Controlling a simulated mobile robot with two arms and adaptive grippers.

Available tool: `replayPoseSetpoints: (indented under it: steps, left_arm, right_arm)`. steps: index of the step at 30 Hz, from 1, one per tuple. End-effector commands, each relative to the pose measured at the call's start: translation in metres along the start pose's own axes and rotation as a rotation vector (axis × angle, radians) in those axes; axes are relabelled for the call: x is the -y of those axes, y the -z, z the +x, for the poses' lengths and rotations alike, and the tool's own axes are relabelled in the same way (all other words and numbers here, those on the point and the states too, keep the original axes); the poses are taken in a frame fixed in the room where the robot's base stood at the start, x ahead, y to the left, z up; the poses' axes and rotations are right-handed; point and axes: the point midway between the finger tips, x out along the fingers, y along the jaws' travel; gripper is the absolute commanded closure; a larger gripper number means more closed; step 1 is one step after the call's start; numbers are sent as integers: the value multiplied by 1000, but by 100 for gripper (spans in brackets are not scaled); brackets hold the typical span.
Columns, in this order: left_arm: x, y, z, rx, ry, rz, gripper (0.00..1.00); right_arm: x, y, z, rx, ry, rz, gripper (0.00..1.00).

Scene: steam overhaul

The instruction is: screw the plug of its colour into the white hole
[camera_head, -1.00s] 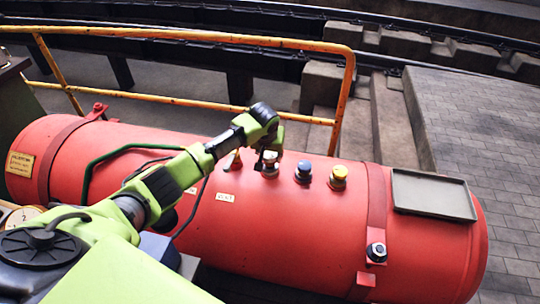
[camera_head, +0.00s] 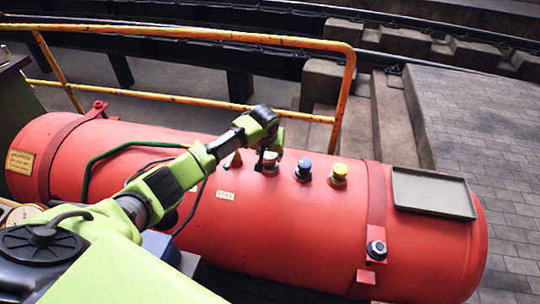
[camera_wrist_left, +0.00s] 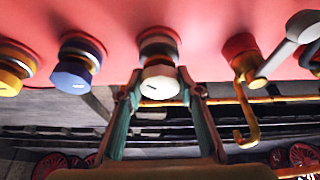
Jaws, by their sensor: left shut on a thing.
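The white plug (camera_wrist_left: 160,84) sits at a dark-ringed fitting (camera_wrist_left: 158,42) on the red tank, in the middle of the left wrist view. My left gripper (camera_wrist_left: 160,92) is shut on it, one finger on each side. How deep the plug sits in the hole cannot be told. In the head view my left gripper (camera_head: 268,153) reaches down to the tank top (camera_head: 290,235) and mostly hides the plug. The blue plug (camera_head: 303,166) and the yellow plug (camera_head: 339,171) stand in their fittings to its right. My right gripper is not in view.
A brass hooked part (camera_wrist_left: 246,100) and a grey lever (camera_wrist_left: 280,50) are close on the right in the left wrist view. A grey tray (camera_head: 432,193) lies on the tank's right end. A yellow railing (camera_head: 350,75) runs behind.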

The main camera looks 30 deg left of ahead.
Motion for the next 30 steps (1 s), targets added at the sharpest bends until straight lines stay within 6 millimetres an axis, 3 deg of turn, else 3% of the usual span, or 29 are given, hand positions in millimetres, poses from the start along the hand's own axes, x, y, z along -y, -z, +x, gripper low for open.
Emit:
replayPoseSetpoints:
  steps: [27, 28, 30]
  left_arm:
    - [0, -3, 7, 0, 0, 0, 96]
    - [0, -3, 8, 0, 0, 0, 59]
    - [0, -3, 8, -1, 0, 0, 47]
  right_arm:
    - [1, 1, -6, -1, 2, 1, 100]
    - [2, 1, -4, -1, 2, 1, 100]
    - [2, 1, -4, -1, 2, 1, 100]
